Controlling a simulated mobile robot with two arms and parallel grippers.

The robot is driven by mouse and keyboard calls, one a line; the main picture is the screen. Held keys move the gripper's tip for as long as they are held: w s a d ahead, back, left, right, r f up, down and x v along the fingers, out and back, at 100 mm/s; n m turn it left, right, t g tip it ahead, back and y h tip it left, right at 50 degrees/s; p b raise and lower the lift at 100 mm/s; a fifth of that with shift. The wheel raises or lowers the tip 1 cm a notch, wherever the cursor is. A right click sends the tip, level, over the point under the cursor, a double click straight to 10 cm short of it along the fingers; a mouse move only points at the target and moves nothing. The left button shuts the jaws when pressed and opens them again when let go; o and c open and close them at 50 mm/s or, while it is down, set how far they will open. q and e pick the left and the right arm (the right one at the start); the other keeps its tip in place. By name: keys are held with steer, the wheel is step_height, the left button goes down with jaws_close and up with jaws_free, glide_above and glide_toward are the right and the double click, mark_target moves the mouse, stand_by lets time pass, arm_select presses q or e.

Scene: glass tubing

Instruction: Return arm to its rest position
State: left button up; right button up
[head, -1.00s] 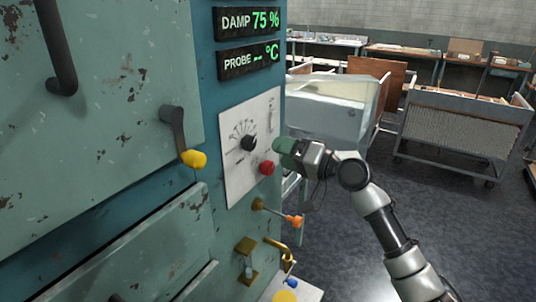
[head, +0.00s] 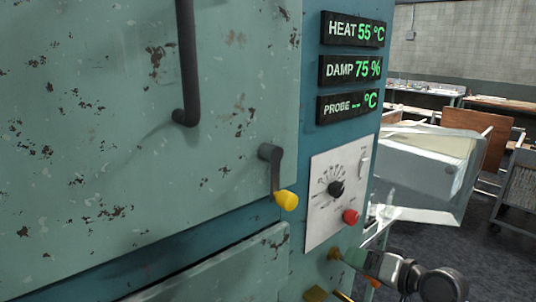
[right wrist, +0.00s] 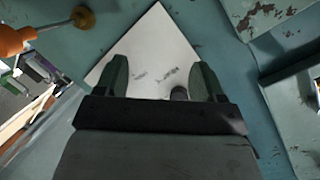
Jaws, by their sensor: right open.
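My right gripper (head: 352,258) shows low in the head view, below the red button and beside the panel's lower edge. Its arm (head: 440,285) comes from the lower right. In the right wrist view its two green fingers (right wrist: 160,78) stand apart with nothing held between them. The white control panel (right wrist: 140,50) lies beyond them, with a dark knob partly hidden behind the gripper. My left gripper is in neither view.
The teal cabinet (head: 130,150) fills the left. Its panel (head: 325,215) has a black knob (head: 336,188) and red button (head: 350,217). A yellow-tipped lever (head: 286,200) juts out. An orange handle (right wrist: 12,40) is close to the gripper.

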steer(key=s+a+f+n+g+h, duration=0.2)
steer(key=s+a+f+g, duration=0.15)
steer(key=s+f, duration=0.65)
steer(key=s+d+f+n+g+h, duration=0.15)
steer(key=s+f+h, duration=0.3)
steer(key=s, duration=0.55)
steer(key=s+f+g+h, duration=0.3)
steer(key=s+f, duration=0.2)
steer(key=s, duration=0.6)
step_height(320, 180, down, 27)
steer(key=s+g, duration=0.1)
steer(key=s, duration=0.1)
steer(key=s+d+f+g, duration=0.1)
steer(key=s+d+f, duration=0.2)
steer(key=s+f, duration=1.2)
steer(key=shift+s+g, duration=0.2)
steer(key=shift+g, duration=0.1)
